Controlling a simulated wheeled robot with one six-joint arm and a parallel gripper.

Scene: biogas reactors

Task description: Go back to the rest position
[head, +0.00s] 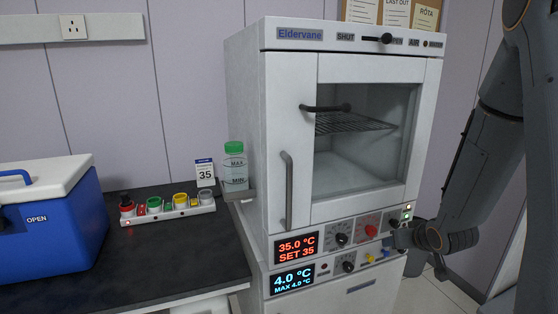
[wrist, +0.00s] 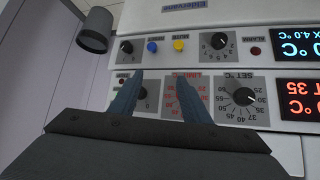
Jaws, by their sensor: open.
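My gripper (wrist: 155,88) shows in the wrist view with its two blue-grey fingers apart and nothing between them. Its fingertips are in front of the incubator's control panel (wrist: 210,100), over a small knob and the red LIMIT dial (wrist: 190,97). I cannot tell whether they touch the panel. In the head view my arm comes down at the right, and my gripper (head: 393,240) is at the right end of the panel, partly hidden by the wrist. The white Eldervane incubator (head: 290,130) stands in the middle with its glass door shut.
A black bench (head: 185,250) at the left holds a blue cool box (head: 55,225), a strip of coloured-ringed sockets (head: 165,207) and a card reading 35 (head: 205,173). A green-capped bottle (head: 234,167) sits on the incubator's side bracket. Floor (head: 430,293) shows at lower right.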

